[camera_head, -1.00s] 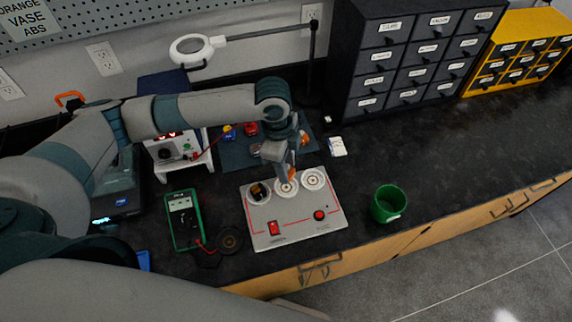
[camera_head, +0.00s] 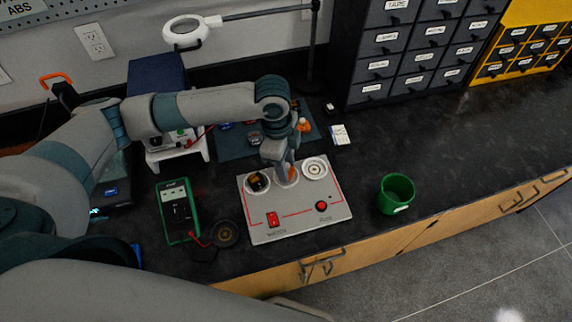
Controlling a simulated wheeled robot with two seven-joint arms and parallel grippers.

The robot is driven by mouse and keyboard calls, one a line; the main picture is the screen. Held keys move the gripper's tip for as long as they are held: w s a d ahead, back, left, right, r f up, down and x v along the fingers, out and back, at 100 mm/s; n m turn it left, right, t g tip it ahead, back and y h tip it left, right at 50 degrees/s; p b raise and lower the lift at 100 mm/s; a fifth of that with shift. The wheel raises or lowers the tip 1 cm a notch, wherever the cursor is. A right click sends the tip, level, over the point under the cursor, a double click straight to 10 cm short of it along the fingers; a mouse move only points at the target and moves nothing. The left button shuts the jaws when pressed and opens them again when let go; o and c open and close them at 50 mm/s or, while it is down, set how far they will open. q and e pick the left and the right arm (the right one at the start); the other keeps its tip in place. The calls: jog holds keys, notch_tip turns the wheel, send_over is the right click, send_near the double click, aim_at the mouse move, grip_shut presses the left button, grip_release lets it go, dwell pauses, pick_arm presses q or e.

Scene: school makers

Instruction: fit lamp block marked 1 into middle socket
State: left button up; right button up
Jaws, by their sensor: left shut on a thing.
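A light grey socket board (camera_head: 290,228) lies on the black bench, with three round white sockets along its back edge. The left socket (camera_head: 250,190) has a dark block with a yellowish top (camera_head: 259,181) in it. The right socket (camera_head: 315,168) is empty. My left gripper (camera_head: 288,177) points down at the middle socket (camera_head: 284,184) and covers most of it. It is shut on the lamp block, of which little more than an orange patch shows at the fingertips. The mark on it and how deep it sits cannot be seen. My right gripper is out of view.
A green cup (camera_head: 396,194) stands right of the board. A green multimeter (camera_head: 179,211) and a dark coil (camera_head: 225,234) lie to its left. A dark blue mat (camera_head: 232,146) with small parts lies behind. Drawer cabinets stand at the back right; the right bench is clear.

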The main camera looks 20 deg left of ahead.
pick_arm(q)
jog(key=shift+p, duration=1.1)
dwell(1.3)
jog(key=shift+f, duration=0.55)
dwell(0.5)
jog(key=o, duration=0.7)
jog(key=r+p, duration=0.3)
jog(key=a+r+p, duration=0.1)
jog(key=r+p, duration=0.7)
jog(key=shift+a, duration=0.15)
dwell(0.5)
jog(key=shift+f, duration=0.1)
dwell(0.8)
